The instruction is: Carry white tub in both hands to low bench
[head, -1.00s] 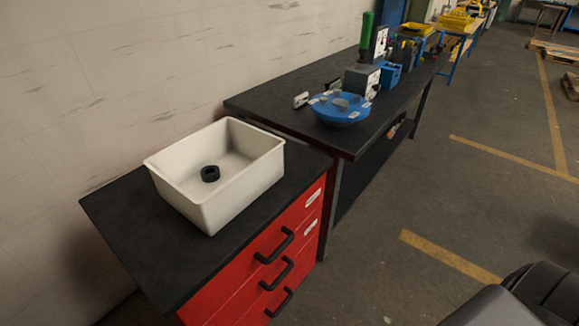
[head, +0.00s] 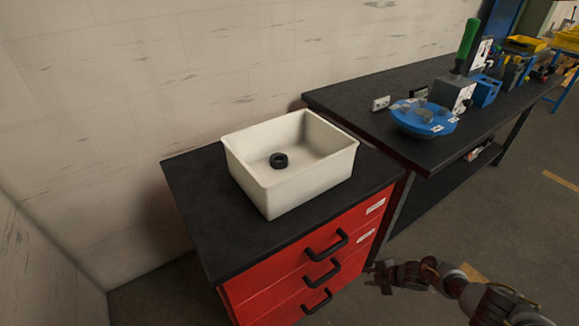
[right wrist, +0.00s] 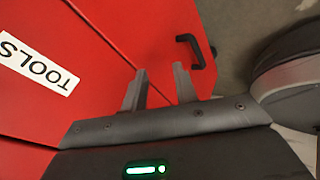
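The white tub (head: 310,190) stands upright on the black top of a red drawer cabinet (head: 240,239), against the wall. A small black ring (head: 278,160) lies on the tub's floor. My right gripper (head: 378,277) is low in front of the cabinet's right side, below and apart from the tub. In the right wrist view its two fingers (right wrist: 159,85) are spread with nothing between them, facing red panels. My left gripper is not in view. A long black-topped bench (head: 365,104) stands to the right of the cabinet; I cannot tell whether it is the low bench.
The long bench carries a blue round fixture (head: 423,118), a grey block (head: 453,92) with a green handle and blue parts. Black drawer handles (head: 327,244) stick out of the cabinet front. A TOOLS label (right wrist: 38,63) shows in the right wrist view. Floor is clear at the right.

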